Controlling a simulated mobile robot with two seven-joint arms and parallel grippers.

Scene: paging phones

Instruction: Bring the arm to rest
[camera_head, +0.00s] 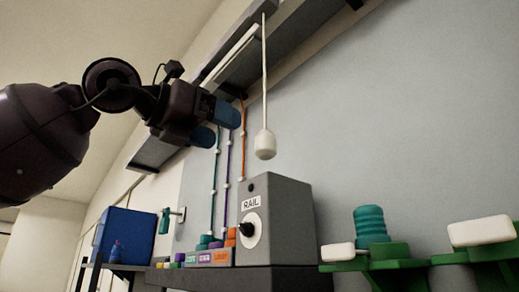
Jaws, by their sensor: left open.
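My left arm comes in from the left, and its left gripper (212,125) is raised high in front of the wall. Its blue fingertips are apart, with nothing seen between them. It is left of the hanging white pull (265,145) and its cord, apart from them. My right gripper is not in view.
A grey box (285,220) marked RAIL, with a black knob (247,230), stands below on a dark ledge. Coloured labelled blocks (205,257) are beside it. A blue bin (125,237) stands at left. Green stands (385,266) with white pieces are at right. Teal, purple and orange lines run down the wall.

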